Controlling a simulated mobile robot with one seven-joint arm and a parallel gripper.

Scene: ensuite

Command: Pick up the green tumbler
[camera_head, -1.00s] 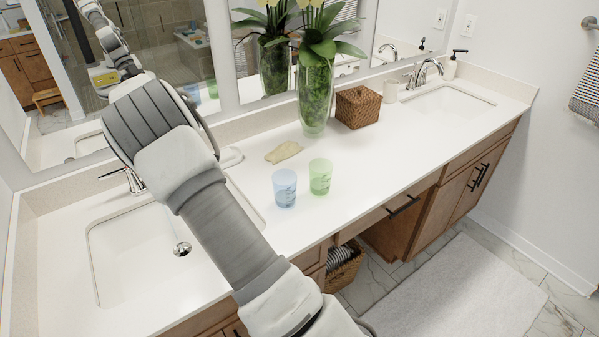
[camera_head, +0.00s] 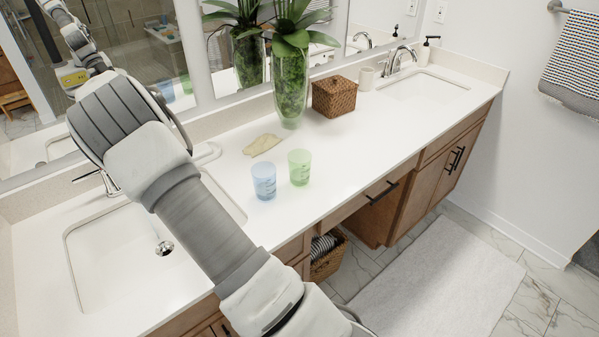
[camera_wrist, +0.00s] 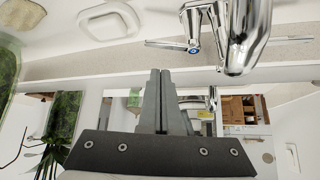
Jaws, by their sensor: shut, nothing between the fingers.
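The green tumbler (camera_head: 300,167) stands upright on the white countertop, just right of a similar blue tumbler (camera_head: 264,180). The two stand close together with a small gap between them. In the head view my arm reaches over the left sink, left of both tumblers, and hides my gripper. In the wrist view my gripper (camera_wrist: 160,75) has its two dark fingers pressed together with nothing between them. It points toward the mirror and the chrome faucet (camera_wrist: 240,35). I cannot make out the green tumbler itself in the wrist view.
A tall glass vase with a plant (camera_head: 291,85), a woven box (camera_head: 334,97) and a crumpled beige item (camera_head: 262,145) stand or lie behind the tumblers. A white soap dish (camera_wrist: 110,20) is near the faucet. The counter (camera_head: 350,150) right of the tumblers is clear.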

